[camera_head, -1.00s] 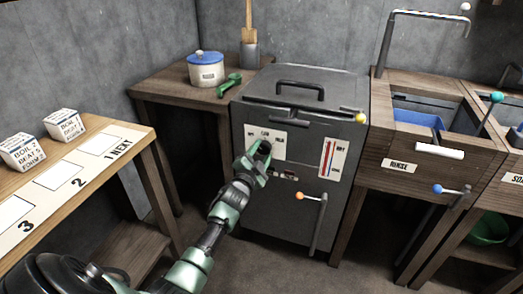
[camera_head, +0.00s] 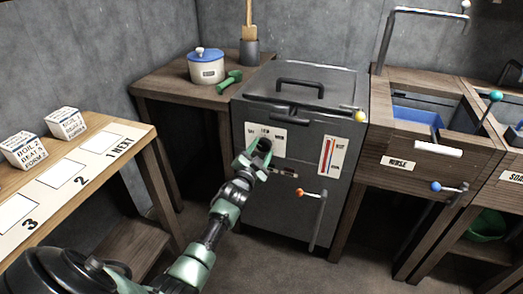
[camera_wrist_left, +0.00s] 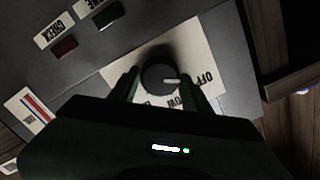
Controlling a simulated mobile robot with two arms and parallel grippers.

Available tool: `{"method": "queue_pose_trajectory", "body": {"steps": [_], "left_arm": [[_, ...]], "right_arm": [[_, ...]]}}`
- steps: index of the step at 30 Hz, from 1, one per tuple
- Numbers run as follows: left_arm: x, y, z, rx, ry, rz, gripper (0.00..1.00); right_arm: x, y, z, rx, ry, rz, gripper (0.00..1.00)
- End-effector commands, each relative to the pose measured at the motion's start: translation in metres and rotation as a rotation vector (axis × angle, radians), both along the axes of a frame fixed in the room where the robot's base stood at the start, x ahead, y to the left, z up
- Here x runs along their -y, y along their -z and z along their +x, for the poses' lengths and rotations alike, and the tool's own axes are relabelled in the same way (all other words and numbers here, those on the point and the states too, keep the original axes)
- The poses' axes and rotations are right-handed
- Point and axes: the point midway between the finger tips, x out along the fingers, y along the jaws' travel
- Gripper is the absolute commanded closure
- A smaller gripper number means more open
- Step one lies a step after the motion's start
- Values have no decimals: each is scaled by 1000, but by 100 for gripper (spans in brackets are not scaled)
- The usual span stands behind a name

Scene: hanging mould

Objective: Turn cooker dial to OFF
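The dark grey cooker (camera_head: 290,190) stands in the middle of the head view. Its round black dial (camera_head: 264,145) sits on a white label plate (camera_head: 279,139) on the front. In the left wrist view the dial (camera_wrist_left: 158,78) has a white mark that points right, roughly toward the upside-down word OFF (camera_wrist_left: 205,78). My left gripper (camera_head: 254,158) is open just in front of the dial. In the wrist view its fingers (camera_wrist_left: 158,88) flank the dial; I cannot tell whether they touch it. My right gripper is not in view.
An orange-knobbed lever (camera_head: 300,193) and a red gauge (camera_head: 328,157) are on the cooker front. A side table (camera_head: 165,85) with a blue-lidded pot (camera_head: 207,68) stands behind left. A rinse sink (camera_head: 398,163) adjoins on the right. A numbered bench (camera_head: 75,180) is at left.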

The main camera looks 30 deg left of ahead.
Motion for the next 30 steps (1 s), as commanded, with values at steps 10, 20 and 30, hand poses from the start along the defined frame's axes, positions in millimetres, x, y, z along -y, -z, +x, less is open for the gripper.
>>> {"method": "queue_pose_trajectory", "body": {"steps": [10, 20, 30], "left_arm": [[0, 0, 0, 0, 0, 2, 31], [10, 0, -40, -4, 1, 1, 31], [18, 1, -76, -2, 0, 0, 31]], "right_arm": [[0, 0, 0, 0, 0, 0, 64], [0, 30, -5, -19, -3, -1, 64], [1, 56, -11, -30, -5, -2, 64]]}}
